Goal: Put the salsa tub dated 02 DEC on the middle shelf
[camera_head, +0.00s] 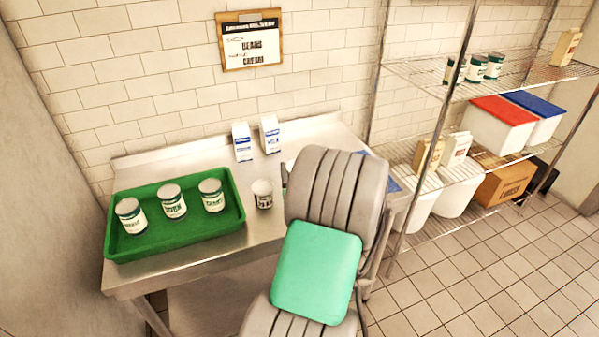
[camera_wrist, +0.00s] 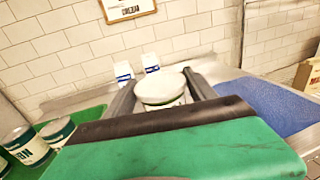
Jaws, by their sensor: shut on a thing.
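In the wrist view a round tub with a white lid and greenish label (camera_wrist: 160,88) sits between the two dark fingers of my gripper (camera_wrist: 162,95). The gripper is shut on it; no date is readable. In the head view my own arm hides the gripper. That view shows a white-topped tub with a dark label (camera_head: 263,195) on the steel table, right of the green tray; I cannot tell whether it is the held one. The middle shelf (camera_head: 400,153) of the wire rack is at the right, with cartons and lidded bins on it.
The green tray (camera_head: 118,250) holds several cans. Two blue-and-white cartons (camera_head: 242,142) (camera_head: 270,135) stand at the table's back. A blue mat (camera_wrist: 265,105) lies right of my gripper. The rack's front post (camera_head: 432,150) rises near the table. Cans (camera_head: 477,67) stand on the top shelf.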

